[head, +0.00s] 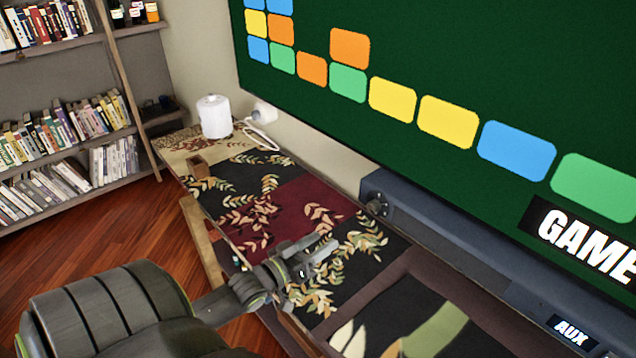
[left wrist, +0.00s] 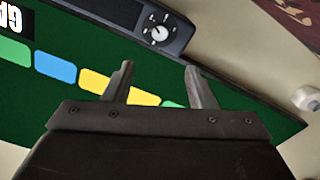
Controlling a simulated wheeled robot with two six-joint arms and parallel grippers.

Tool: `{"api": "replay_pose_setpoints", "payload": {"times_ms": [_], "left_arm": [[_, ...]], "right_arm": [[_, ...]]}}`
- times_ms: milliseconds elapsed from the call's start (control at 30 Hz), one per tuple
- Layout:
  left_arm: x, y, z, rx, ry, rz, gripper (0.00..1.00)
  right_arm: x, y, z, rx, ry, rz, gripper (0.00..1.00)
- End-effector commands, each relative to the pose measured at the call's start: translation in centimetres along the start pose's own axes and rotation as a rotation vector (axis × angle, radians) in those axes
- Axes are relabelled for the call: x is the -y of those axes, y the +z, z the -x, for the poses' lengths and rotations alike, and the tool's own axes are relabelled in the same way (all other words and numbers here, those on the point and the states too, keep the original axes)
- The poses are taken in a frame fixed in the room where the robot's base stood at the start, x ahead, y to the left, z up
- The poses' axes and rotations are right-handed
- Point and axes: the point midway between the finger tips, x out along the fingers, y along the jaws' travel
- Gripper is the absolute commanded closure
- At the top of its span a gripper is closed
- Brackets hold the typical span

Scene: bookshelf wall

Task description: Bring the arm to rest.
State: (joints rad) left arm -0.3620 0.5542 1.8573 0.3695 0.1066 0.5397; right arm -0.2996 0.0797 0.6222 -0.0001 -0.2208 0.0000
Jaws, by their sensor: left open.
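My left arm comes in from the lower left of the head view. Its gripper (head: 318,254) is over the patterned bench top (head: 290,205), in front of the dark soundbar. In the left wrist view the two fingers of the left gripper (left wrist: 158,82) stand well apart, with nothing between them. The right gripper shows in neither view.
A large green screen (head: 420,60) with coloured blocks fills the upper right, above a soundbar (head: 450,240). A white canister (head: 214,117) and a small wooden block (head: 199,168) stand on the bench's far end. Bookshelves (head: 60,140) stand at left.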

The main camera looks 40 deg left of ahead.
Motion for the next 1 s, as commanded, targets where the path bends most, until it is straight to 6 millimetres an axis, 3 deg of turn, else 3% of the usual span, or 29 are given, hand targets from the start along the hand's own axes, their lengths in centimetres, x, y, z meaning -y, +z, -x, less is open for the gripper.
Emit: {"api": "replay_pose_setpoints", "payload": {"times_ms": [567,767,1000], "left_arm": [[-0.1,0.3,0.1,0.016,-0.008,-0.006,0.49],[-1.5,3.3,1.3,0.169,-0.082,-0.067,0.49],[-3.4,7.7,5.2,0.469,-0.214,-0.193,0.49]], "right_arm": [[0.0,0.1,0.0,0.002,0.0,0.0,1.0],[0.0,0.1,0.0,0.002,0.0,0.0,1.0],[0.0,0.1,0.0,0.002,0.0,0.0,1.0]]}}
